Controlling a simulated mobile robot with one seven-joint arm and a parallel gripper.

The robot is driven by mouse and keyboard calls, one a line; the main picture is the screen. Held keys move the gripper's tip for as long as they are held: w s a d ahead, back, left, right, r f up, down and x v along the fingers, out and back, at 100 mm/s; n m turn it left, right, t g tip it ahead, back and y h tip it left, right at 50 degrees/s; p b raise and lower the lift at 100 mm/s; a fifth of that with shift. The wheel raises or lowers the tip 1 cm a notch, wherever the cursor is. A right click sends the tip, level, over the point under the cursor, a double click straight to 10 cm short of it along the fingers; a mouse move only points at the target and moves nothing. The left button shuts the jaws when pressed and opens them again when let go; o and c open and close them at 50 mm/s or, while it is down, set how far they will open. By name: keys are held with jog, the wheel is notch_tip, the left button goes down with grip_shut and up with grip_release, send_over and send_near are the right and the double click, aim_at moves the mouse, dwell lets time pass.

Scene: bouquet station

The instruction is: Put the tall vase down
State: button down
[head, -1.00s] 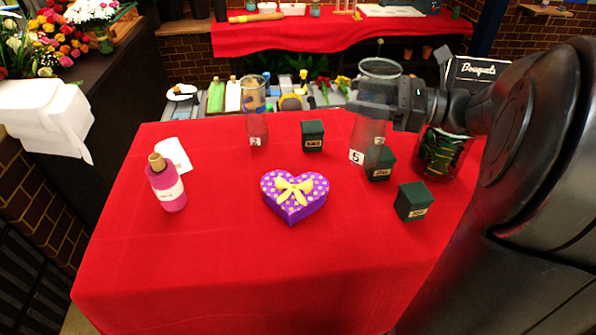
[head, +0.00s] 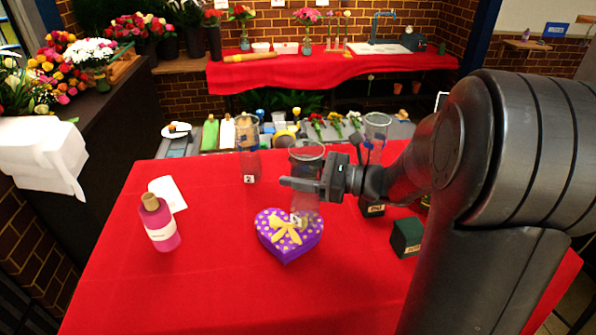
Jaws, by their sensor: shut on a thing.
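My gripper (head: 308,187) is shut on a tall clear glass vase (head: 306,160) and holds it upright near the middle of the red-covered table (head: 210,290). The vase's lower end, with a small white label, overlaps the back of a purple heart-shaped box (head: 285,247) with a yellow bow. The vase appears raised; I cannot tell the gap beneath it. A second clear glass vase (head: 248,148), labelled 2, stands at the back left of the table. A third clear glass (head: 376,128) shows behind my arm, its lower part hidden.
A pink bottle (head: 160,228) with a cork-coloured top and a white card (head: 168,193) are at the left. Dark green boxes (head: 407,237) (head: 372,209) sit at the right near my arm. The front left of the table is bare.

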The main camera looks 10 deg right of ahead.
jog(key=shift+f, duration=0.1)
jog(key=shift+c, duration=2.3)
grip_release()
jog(key=shift+f, duration=0.1)
jog(key=shift+d, duration=0.15)
jog(key=v, duration=1.1)
jog(key=shift+s+d, duration=0.15)
jog(key=shift+d, duration=0.25)
jog(key=shift+a, duration=0.1)
